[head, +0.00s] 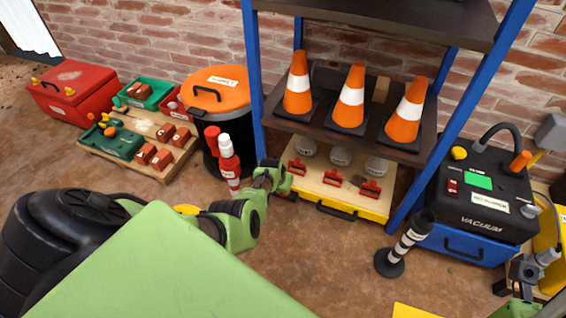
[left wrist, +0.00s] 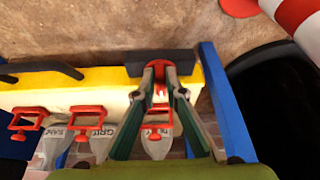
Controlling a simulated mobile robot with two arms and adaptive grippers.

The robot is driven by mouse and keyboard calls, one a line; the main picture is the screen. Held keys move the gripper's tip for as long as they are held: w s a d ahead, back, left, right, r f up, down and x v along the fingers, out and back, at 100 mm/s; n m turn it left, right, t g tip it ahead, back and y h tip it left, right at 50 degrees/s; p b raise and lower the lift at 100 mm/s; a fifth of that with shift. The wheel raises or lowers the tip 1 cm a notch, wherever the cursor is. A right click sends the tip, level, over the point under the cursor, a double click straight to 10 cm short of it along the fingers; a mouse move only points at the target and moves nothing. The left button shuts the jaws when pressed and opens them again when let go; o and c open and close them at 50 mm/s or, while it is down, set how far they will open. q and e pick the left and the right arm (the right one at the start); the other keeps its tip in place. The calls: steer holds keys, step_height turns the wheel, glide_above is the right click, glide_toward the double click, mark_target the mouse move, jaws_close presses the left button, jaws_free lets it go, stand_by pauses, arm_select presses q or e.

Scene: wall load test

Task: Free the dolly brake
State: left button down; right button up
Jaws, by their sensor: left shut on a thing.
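The dolly (head: 338,209) stands low under the blue shelf frame, with a pale deck and a yellow front edge; the left wrist view shows its deck (left wrist: 104,97) too. My left gripper (head: 288,188) is at the dolly's left front corner. In the left wrist view my left gripper (left wrist: 159,72) is shut on a red brake lever (left wrist: 159,66) beside a dark block (left wrist: 190,63) at the dolly's edge. The fingers hide part of the lever, so its angle is unclear.
Grey bags with red clips (head: 333,177) sit on the deck. Orange cones (head: 349,100) stand on the shelf above. A red-and-white post (head: 229,165) is close left of my gripper. A black-and-white post (head: 404,244) and vacuum (head: 485,200) stand right.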

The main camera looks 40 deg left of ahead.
arm_select(q)
steer(key=shift+a+m, duration=0.1)
steer(key=shift+m, duration=0.2)
stand_by(0.4)
steer(key=c, duration=2.4)
jaws_free()
steer(key=shift+o, duration=0.2)
steer(key=v, duration=1.2)
steer(key=shift+s, duration=0.1)
steer(key=shift+a, duration=0.1)
